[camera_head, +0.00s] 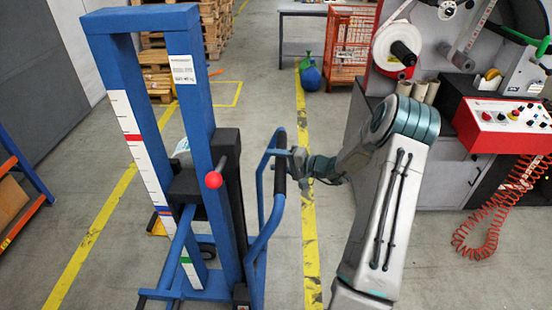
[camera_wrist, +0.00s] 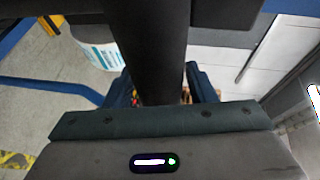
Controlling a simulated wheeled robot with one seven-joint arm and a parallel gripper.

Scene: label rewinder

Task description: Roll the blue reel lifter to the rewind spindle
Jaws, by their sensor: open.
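The blue reel lifter (camera_head: 193,105) stands upright on the left in the head view, with a red knob (camera_head: 213,180) and a scale strip on its mast. Its blue push handle (camera_head: 262,238) has a black grip (camera_head: 280,174) facing my arm. My gripper (camera_head: 294,163) is at this grip. In the wrist view the black grip (camera_wrist: 158,50) runs between the two fingers of my gripper (camera_wrist: 161,88), which are open around it. The label rewinder (camera_head: 500,95) is at right, with a white roll (camera_head: 390,43) on a black hub. I cannot tell which shaft is the rewind spindle.
A red control box (camera_head: 505,122) with a coiled red hose (camera_head: 484,222) is on the machine's front. A yellow floor line (camera_head: 309,225) runs between lifter and machine. An orange-blue rack (camera_head: 22,190) is far left.

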